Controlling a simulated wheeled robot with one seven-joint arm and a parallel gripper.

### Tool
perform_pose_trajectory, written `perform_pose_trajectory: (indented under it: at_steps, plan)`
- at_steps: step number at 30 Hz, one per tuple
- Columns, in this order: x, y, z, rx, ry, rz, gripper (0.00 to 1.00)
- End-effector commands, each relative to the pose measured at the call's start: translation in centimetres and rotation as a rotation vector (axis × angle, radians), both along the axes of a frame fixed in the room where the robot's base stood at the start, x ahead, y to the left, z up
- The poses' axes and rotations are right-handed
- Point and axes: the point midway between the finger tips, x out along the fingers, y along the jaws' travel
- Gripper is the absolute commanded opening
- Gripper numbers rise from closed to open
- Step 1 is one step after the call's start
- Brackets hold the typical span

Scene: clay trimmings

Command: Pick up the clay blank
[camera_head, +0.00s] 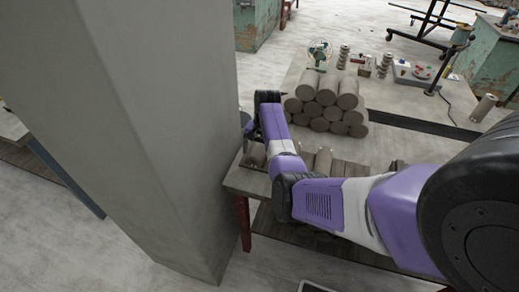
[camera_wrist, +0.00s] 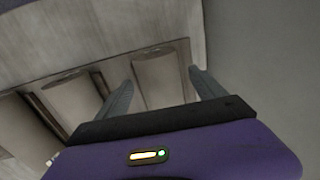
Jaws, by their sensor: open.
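My gripper (camera_wrist: 160,78) is open in the wrist view, with its two grey fingers spread. A grey-brown cylindrical clay blank (camera_wrist: 158,72) shows in the gap between the fingers, with no visible grip on it. A second clay blank (camera_wrist: 74,98) lies to the left, outside the left finger. In the head view my arm reaches to the bench beside the pillar, and the fingers are mostly hidden there. One clay blank (camera_head: 323,160) lies on the bench right of my forearm. Another blank (camera_head: 254,156) shows partly at the bench's left end.
A wide grey pillar (camera_head: 130,110) stands close left of my gripper. The wooden bench (camera_head: 240,180) lies under my arm. A pile of several clay cylinders (camera_head: 325,102) stands behind on a table, with a small fan (camera_head: 319,50). Open floor (camera_head: 215,275) shows at the front.

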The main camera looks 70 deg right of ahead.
Motion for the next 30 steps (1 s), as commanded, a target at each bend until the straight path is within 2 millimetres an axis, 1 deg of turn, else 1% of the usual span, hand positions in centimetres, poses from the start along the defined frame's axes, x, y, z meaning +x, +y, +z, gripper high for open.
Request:
perform_pose_trajectory:
  at_steps: [5,9,11,12,17,30]
  plan:
    - [0.01,-0.01,-0.01,0.0,0.0,0.0,0.79]
    - [0.01,-0.01,0.01,-0.001,0.0,0.0,0.52]
    - [0.01,-0.01,0.01,-0.001,0.0,0.001,0.4]
    - [0.01,-0.01,0.02,-0.001,0.0,0.001,0.32]
    - [0.01,-0.01,0.03,-0.001,0.0,0.001,0.01]
    - [0.11,-0.11,0.46,-0.004,-0.002,0.0,0.0]
